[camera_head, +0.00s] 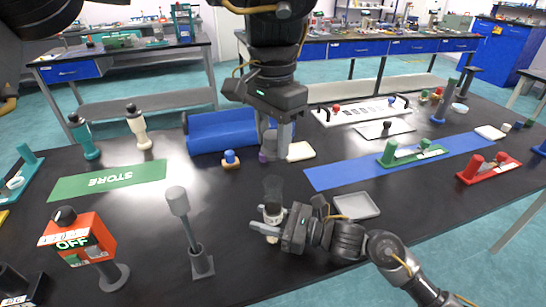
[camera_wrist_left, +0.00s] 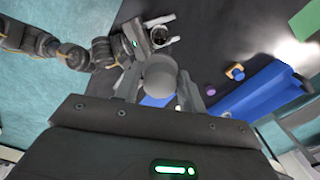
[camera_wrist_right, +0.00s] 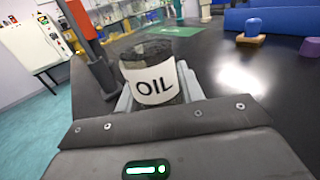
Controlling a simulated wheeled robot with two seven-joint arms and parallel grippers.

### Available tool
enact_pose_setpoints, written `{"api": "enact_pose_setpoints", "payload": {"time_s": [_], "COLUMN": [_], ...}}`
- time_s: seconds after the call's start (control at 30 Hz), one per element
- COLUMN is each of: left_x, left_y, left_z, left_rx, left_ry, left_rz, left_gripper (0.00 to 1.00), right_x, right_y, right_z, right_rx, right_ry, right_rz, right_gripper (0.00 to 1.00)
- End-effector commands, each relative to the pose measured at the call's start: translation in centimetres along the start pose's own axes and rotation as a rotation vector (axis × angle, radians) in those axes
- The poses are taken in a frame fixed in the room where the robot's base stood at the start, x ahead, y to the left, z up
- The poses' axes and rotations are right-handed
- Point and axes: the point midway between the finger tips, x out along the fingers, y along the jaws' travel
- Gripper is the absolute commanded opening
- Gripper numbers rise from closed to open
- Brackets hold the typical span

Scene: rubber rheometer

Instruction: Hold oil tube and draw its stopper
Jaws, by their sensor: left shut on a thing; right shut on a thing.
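The oil tube (camera_head: 273,190) is a dark see-through cylinder with a white label, standing upright over the front middle of the black table. In the right wrist view the label on the tube (camera_wrist_right: 152,84) reads OIL. My right gripper (camera_head: 268,222) is shut around its lower part. My left gripper (camera_head: 275,140) points down, above and behind the tube, apart from it. In the left wrist view it is shut on a grey round stopper (camera_wrist_left: 160,76). That view also shows the tube (camera_wrist_left: 159,38) from above, its mouth clear of the stopper. Whether the tube's base touches the table is unclear.
A grey tray (camera_head: 356,206) is right of the tube, a grey post (camera_head: 190,230) left. A red OFF switch box (camera_head: 78,240) stands front left. A green STORE mat (camera_head: 108,180) lies left.

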Motion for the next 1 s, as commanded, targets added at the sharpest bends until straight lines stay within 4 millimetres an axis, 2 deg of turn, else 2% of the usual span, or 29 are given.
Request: {"api": "enact_pose_setpoints", "payload": {"time_s": [0.13, 0.37, 1.0], "left_x": [-1.7, -2.4, -6.4], "left_y": [0.0, 0.0, 0.0], "left_z": [-0.1, 0.0, 0.0], "left_rx": [0.0, 0.0, -0.001], "left_ry": [0.0, -0.001, -0.001], "left_rz": [-0.002, -0.001, -0.003], "left_gripper": [0.18, 0.18, 0.18], "right_x": [0.0, 0.0, 0.0], "right_y": [0.0, 0.0, 0.0], "right_z": [0.0, 0.0, 0.0], "right_rx": [0.0, 0.0, 0.0], "right_ry": [0.0, 0.0, 0.0], "right_rz": [0.0, 0.0, 0.0], "right_gripper": [0.12, 0.12, 0.12]}}
